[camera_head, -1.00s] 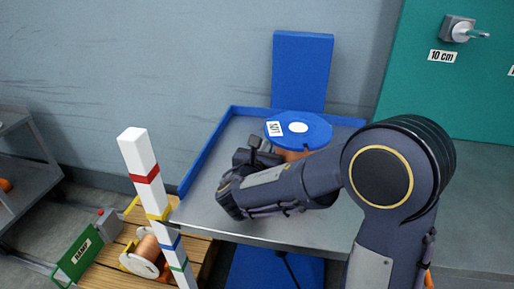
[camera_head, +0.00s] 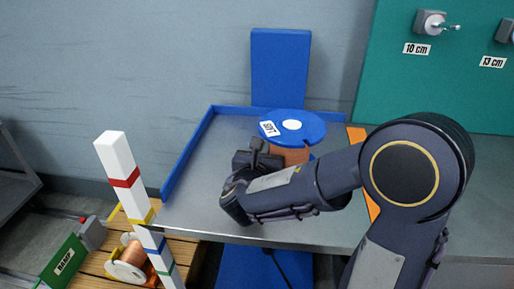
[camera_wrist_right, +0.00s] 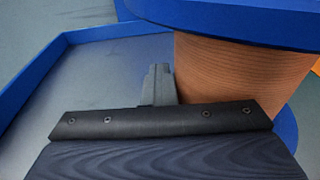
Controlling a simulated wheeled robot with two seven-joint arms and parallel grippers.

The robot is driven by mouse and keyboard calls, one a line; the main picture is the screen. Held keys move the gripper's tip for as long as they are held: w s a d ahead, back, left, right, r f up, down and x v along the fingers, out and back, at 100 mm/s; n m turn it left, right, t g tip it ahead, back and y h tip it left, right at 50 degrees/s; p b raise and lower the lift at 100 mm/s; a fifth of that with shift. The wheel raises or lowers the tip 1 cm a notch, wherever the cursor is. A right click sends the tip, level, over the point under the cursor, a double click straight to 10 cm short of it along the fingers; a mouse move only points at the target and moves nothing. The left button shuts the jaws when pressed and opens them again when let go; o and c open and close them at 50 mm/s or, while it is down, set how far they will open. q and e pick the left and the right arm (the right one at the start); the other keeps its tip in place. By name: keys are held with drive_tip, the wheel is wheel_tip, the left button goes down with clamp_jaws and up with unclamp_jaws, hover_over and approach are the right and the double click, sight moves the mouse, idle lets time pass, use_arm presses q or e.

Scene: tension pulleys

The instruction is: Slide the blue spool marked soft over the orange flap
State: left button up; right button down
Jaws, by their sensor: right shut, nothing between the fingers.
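The blue spool (camera_head: 305,128) with copper-coloured winding (camera_head: 290,157) stands upright on the grey metal table. Its top flange carries a white label (camera_head: 269,129) reading soft. The orange flap (camera_head: 371,205) lies to the spool's right, partly hidden behind my right arm. My right gripper (camera_head: 258,158) is shut and empty at the spool's left side, low against the winding. In the right wrist view the gripper (camera_wrist_right: 160,85) is close beside the spool (camera_wrist_right: 235,70); whether they touch I cannot tell. My left gripper is out of view.
A blue rim (camera_head: 190,150) edges the table's left and back, with a blue panel (camera_head: 281,68) behind. A striped post (camera_head: 124,175) stands at the front left. A pallet (camera_head: 100,262) holds another spool (camera_head: 130,262). A teal board (camera_head: 450,85) has pegs.

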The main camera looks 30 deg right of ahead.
sight(307, 160)
drive_tip(key=shift+s+d, duration=1.9)
drive_tip(key=shift+s, duration=0.15)
drive_tip(key=shift+s+d, duration=0.85)
drive_tip(key=shift+d, duration=0.2)
drive_tip(key=shift+s+d, duration=0.85)
drive_tip(key=shift+d, duration=0.2)
drive_tip(key=shift+s+d, duration=0.85)
drive_tip(key=shift+d, duration=0.15)
drive_tip(key=shift+s+d+b, duration=0.35)
drive_tip(key=shift+s+d, duration=0.4)
drive_tip(key=shift+d, duration=0.3)
drive_tip(key=shift+s+d+b, duration=0.3)
drive_tip(key=shift+s+d, duration=0.45)
drive_tip(key=shift+d, duration=0.25)
drive_tip(key=shift+s+d+b, duration=0.2)
drive_tip(key=shift+s+d, duration=0.25)
drive_tip(key=shift+d, duration=0.15)
drive_tip(key=shift+s+d+b, duration=0.15)
drive_tip(key=shift+s+d, duration=0.25)
drive_tip(key=shift+d, duration=0.2)
